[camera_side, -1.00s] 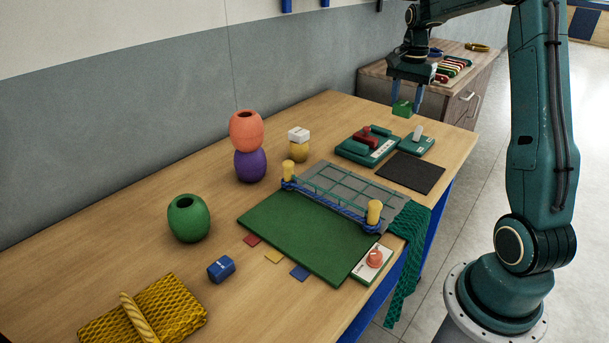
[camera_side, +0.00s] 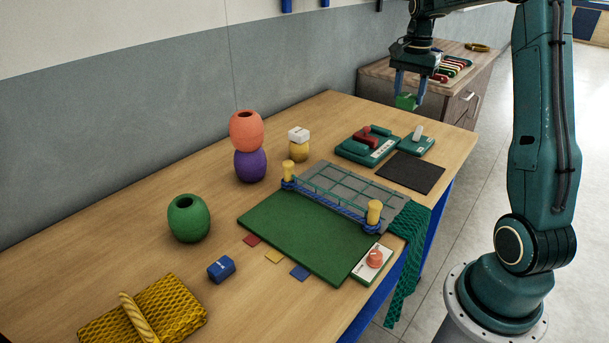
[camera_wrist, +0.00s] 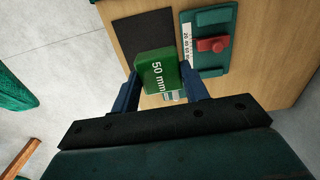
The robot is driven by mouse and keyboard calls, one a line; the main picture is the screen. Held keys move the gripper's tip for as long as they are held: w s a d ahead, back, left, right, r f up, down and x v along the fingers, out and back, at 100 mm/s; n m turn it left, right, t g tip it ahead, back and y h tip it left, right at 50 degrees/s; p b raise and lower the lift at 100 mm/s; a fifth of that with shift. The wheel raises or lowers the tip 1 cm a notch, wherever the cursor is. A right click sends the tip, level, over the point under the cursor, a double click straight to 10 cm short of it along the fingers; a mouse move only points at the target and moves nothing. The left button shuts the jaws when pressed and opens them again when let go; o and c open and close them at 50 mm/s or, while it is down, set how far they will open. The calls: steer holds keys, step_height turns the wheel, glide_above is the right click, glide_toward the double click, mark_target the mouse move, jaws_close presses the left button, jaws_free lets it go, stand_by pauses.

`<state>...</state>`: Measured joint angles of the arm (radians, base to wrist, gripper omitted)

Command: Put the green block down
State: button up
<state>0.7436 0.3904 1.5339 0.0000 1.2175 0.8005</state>
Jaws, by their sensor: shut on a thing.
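The green block (camera_side: 405,102) is between the blue fingers of my gripper (camera_side: 408,98), held in the air above the far right part of the table. In the wrist view the green block (camera_wrist: 158,71) shows a white "50 mm" marking, with one finger of my gripper (camera_wrist: 160,86) on each side. My gripper is shut on it. Below it in the wrist view are a dark mat and a green board, partly covered by the block.
A dark mat (camera_side: 412,173) lies bare near the table's right edge. Beside it are a green board with a red piece (camera_side: 377,131) and a smaller board with a white knob (camera_side: 418,132). A green mat (camera_side: 300,240) with a netted frame lies nearer. Stacked orange (camera_side: 246,131) and purple pots (camera_side: 250,166) stand left.

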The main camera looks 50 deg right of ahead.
steer(key=s+d, duration=0.5)
steer(key=s, duration=0.3)
step_height(320, 180, down, 20)
steer(key=shift+d+r, duration=0.1)
stand_by(1.0)
steer(key=o, duration=1)
step_height(320, 180, up, 12)
steer(key=shift+r, duration=0.1)
stand_by(0.4)
stand_by(0.5)
